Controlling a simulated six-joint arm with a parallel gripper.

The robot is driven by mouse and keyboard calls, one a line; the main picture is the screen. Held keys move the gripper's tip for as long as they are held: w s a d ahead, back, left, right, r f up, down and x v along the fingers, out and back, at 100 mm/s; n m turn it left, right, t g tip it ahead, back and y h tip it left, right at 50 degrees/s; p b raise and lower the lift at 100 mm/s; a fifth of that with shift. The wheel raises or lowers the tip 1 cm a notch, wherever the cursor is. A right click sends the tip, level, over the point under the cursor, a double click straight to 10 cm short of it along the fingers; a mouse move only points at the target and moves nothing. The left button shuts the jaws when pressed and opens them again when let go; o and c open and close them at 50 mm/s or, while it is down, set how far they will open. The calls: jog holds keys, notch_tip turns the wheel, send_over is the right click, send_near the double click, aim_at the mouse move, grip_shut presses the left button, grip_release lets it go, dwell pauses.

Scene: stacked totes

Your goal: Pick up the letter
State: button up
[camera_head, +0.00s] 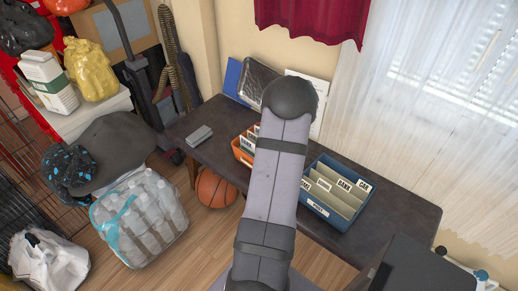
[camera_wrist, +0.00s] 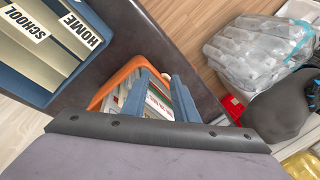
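In the wrist view, two blue bars that look like the fingers of my gripper (camera_wrist: 159,99) reach out past the grey wrist cover, apart from each other. They are over an orange tote (camera_wrist: 116,76). Papers with printed text (camera_wrist: 158,101) show between and behind them. I cannot tell which paper is the letter, or whether a finger touches one. In the head view, my gripper is hidden behind my arm, and only the left part of the orange tote (camera_head: 240,155) shows.
A blue tote (camera_head: 325,211) with labelled dividers stands on the dark desk (camera_head: 385,195), right of my arm; it also shows in the wrist view (camera_wrist: 75,91). A small grey object (camera_head: 199,135) lies on the left of the desk. A basketball (camera_head: 214,188) is on the floor.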

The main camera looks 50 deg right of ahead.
jog(key=w+d+r+n, duration=0.1)
jog(key=n, duration=0.2)
jog(key=w+d+r+n+t+h, duration=0.1)
jog(key=w+d+r+n, duration=0.1)
jog(key=n, duration=0.1)
jog(key=w+d+r+n+t, duration=0.1)
jog(key=w+d+r+n, duration=0.1)
jog(key=n, duration=0.1)
jog(key=shift+w+r, duration=0.15)
jog(key=shift+x, duration=3.65)
jog(key=shift+w, duration=0.15)
grip_shut()
